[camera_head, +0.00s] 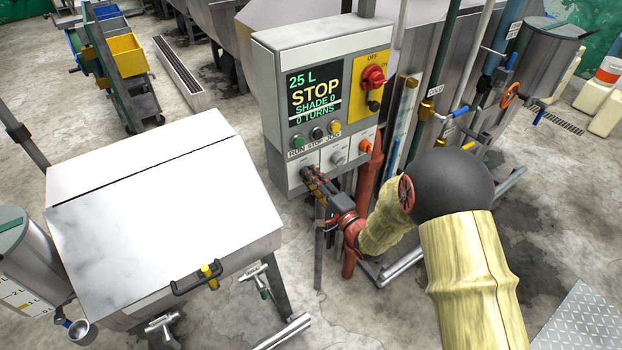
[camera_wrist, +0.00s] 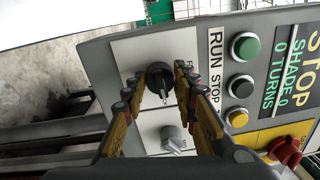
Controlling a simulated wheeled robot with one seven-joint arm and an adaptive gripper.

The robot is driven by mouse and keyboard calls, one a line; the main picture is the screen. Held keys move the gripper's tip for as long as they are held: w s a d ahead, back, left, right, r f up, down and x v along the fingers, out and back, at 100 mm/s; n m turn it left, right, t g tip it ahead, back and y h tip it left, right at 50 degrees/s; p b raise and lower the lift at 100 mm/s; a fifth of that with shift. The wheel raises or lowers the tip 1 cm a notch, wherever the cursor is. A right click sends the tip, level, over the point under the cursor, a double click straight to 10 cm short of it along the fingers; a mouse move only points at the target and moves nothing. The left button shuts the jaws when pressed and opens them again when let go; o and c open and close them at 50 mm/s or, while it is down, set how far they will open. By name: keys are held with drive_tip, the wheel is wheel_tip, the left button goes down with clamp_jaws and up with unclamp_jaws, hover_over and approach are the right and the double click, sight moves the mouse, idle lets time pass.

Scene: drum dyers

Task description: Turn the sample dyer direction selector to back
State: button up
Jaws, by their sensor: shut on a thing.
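The control box (camera_head: 310,95) shows "25 L STOP SHADE 0 0 TURNS" on its screen. A black selector knob (camera_wrist: 158,77) sits on a white plate in the wrist view. Its pale pointer mark faces toward the bottom of that view, tilted slightly right. The plate's labels are too small to read, so its setting cannot be told. My gripper (camera_head: 308,176) is at the lower left of the box; in the wrist view my gripper (camera_wrist: 158,84) has one finger on each side of the black knob and is shut on it. In the head view the gripper hides this knob.
A grey knob (camera_wrist: 174,140) sits close beside the held one. Green, black and yellow buttons (camera_head: 317,133) are above. A red switch (camera_head: 373,77) is on a yellow plate. A steel lidded vessel (camera_head: 150,220) stands left; pipes and valves crowd the right.

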drive_tip(key=shift+m, duration=0.7)
drive_tip(key=o, duration=1.2)
drive_tip(key=shift+c, duration=0.2)
drive_tip(key=v, duration=1.2)
